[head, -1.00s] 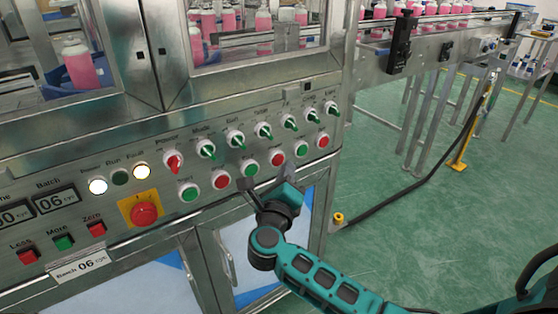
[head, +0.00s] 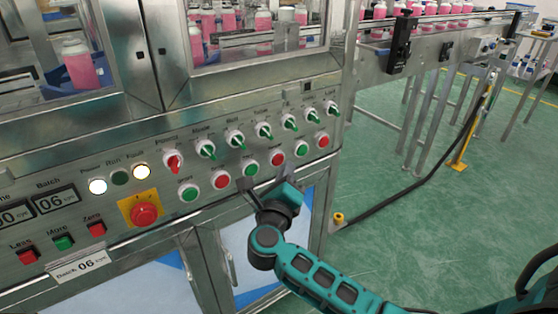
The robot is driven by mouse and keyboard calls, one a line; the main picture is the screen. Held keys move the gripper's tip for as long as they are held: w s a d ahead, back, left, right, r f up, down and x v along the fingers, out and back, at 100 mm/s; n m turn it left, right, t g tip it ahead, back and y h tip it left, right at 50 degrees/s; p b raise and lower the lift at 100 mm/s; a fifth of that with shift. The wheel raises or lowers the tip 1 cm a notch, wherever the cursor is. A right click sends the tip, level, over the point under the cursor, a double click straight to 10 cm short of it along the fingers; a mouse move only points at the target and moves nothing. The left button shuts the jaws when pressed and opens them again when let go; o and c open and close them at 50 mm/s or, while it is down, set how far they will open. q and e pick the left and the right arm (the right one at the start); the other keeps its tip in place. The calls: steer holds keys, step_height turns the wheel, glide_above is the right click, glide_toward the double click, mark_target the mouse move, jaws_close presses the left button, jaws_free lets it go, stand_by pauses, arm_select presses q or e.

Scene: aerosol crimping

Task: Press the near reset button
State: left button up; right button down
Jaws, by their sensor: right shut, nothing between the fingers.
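A steel control panel (head: 120,190) carries a lower row of round push buttons, alternating green and red. My left gripper is out of view.
Above the row are several selector knobs (head: 235,138). At left are a red emergency stop (head: 144,214) on a yellow plate and square buttons (head: 63,242). Cabinet doors (head: 255,245) lie below. A conveyor (head: 440,25) stands right, over open green floor.

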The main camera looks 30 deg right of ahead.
steer(key=shift+w, duration=0.4)
steer(key=shift+w, duration=0.35)
stand_by(0.5)
stand_by(0.3)
steer(key=shift+s+p, duration=0.35)
steer(key=shift+s, duration=0.45)
